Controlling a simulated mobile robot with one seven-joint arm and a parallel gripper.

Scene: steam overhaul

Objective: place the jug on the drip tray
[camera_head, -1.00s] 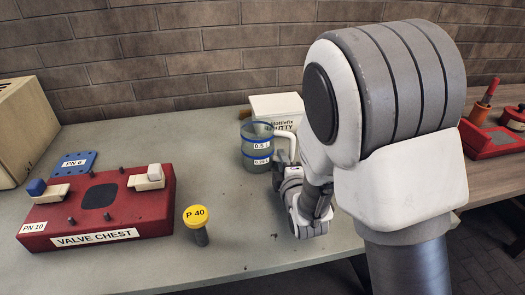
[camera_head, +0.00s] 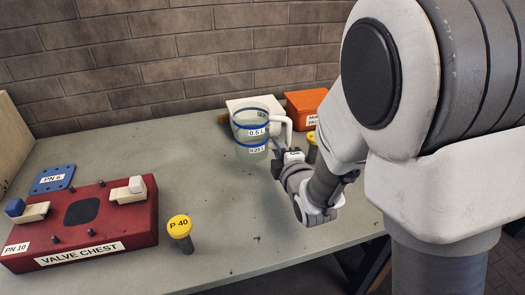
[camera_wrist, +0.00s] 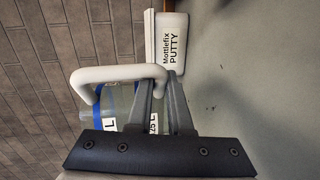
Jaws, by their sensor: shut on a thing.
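The jug (camera_head: 248,136) is clear, with blue bands, 0.5 L and 0.25 L labels and a white handle, at the back of the table. My gripper (camera_head: 283,148) is shut on the jug at its handle side; the jug looks upright and lifted above the table. In the wrist view, the jug (camera_wrist: 115,103) is partly hidden behind the fingers (camera_wrist: 160,88), and its white handle arches beside them. I see no drip tray in the current views.
A red valve chest (camera_head: 110,213) and blue PN 6 plate (camera_head: 53,179) lie at left. A yellow-topped P 40 plug (camera_head: 180,229) stands front centre. A white putty box (camera_wrist: 171,45) and an orange box (camera_head: 308,103) stand at the back. The table's middle is clear.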

